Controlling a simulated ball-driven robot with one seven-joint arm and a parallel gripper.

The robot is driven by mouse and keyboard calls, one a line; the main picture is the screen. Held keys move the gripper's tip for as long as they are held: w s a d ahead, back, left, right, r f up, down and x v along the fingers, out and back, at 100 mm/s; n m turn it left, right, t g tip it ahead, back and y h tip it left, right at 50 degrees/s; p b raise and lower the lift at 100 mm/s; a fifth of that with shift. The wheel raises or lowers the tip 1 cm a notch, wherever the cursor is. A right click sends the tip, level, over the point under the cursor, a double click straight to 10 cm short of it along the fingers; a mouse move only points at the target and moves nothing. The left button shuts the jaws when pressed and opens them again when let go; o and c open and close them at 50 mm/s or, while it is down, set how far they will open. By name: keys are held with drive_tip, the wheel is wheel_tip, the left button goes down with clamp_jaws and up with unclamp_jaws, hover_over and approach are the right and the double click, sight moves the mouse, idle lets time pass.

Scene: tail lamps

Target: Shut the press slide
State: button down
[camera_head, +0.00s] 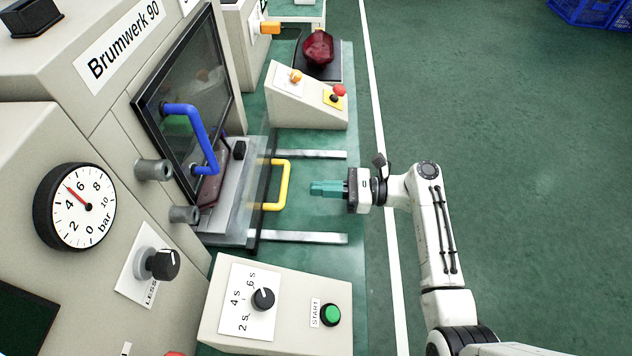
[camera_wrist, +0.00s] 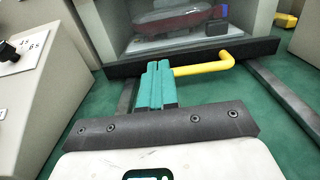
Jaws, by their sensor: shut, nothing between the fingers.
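The press slide (camera_head: 228,215) is a grey tray with a dark front edge, sticking out of the press under its window and resting between two pale rails. Its yellow bow handle (camera_head: 283,186) points towards my gripper. In the wrist view the handle (camera_wrist: 207,67) shows on the slide's dark front bar (camera_wrist: 262,48). A dark red lamp part (camera_wrist: 170,20) lies on the slide, partly hidden by the press in the head view. My gripper (camera_head: 314,187), with teal fingers, is shut and empty. It is just in front of the handle, apparently apart from it in the head view.
The rails (camera_head: 305,237) run out below the gripper. A blue handle (camera_head: 200,135) sits on the press window. A START box (camera_head: 292,290) stands nearer, and a box with a red button (camera_head: 308,98) farther off. Green floor is free at right.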

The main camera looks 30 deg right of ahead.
sight(261, 186)
drive_tip(key=p+x, duration=0.1)
drive_tip(key=x, duration=1)
drive_tip(key=x, duration=0.8)
drive_tip(key=shift+w+a+b, duration=0.15)
drive_tip(key=shift+a+b, duration=0.1)
drive_tip(key=shift+b, duration=0.05)
drive_tip(key=shift+d, duration=0.1)
